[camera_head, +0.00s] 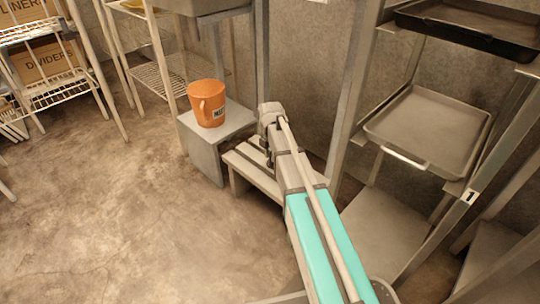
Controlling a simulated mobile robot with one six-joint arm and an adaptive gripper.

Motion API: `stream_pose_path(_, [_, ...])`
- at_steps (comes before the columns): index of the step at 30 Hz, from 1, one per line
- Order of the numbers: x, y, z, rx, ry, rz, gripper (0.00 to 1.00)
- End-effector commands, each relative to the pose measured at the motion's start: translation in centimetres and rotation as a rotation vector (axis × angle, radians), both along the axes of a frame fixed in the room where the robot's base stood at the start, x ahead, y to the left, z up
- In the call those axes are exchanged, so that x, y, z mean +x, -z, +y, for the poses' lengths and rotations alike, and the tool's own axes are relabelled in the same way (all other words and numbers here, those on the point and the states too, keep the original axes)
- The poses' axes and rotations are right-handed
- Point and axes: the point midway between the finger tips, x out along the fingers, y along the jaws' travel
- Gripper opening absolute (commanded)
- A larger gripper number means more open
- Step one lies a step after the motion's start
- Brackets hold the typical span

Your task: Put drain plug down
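My arm reaches from the bottom right to a grey slatted low stand (254,174). The far end of the arm is over this stand. A small dark part there, likely my gripper (268,152), is mostly hidden by the arm. I cannot tell whether it is open or shut, or whether it holds anything. I cannot make out a drain plug anywhere in this view.
A rack at right holds a grey tray (428,128) and a dark tray (480,24). Wire shelves (62,94) stand at left. Floor at lower left is clear.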

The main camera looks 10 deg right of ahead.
Motion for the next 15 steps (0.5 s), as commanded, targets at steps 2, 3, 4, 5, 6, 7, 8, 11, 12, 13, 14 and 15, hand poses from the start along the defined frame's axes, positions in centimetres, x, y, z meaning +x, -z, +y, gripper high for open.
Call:
stream_pose_path(2, [0.00,-0.02,0.00,0.000,0.000,0.000,0.49])
stream_pose_path(3, [0.00,-0.02,0.00,0.000,0.000,0.000,0.50])
stream_pose_path(4, [0.00,-0.02,0.00,0.000,0.000,0.000,0.50])
stream_pose_path(5, [0.00,-0.02,0.00,0.000,0.000,0.000,0.50])
stream_pose_path(6, [-0.01,-0.02,0.01,0.000,0.000,0.000,0.50])
stream_pose_path(7, [-0.01,-0.02,0.01,0.000,0.000,0.000,0.50])
stream_pose_path(8, [-0.01,-0.02,0.01,0.000,0.000,0.000,0.50])
stream_pose_path(11, [-0.01,-0.02,0.01,0.000,0.000,0.000,0.50])
stream_pose_path(12, [-0.01,-0.03,0.01,0.000,0.000,0.000,0.50])
stream_pose_path(13, [0.00,-0.05,0.01,0.000,0.000,0.000,0.50])
stream_pose_path(14, [0.00,-0.08,0.01,0.000,0.000,0.000,0.50])
stream_pose_path(15, [0.00,-0.13,0.01,0.000,0.000,0.000,0.50])
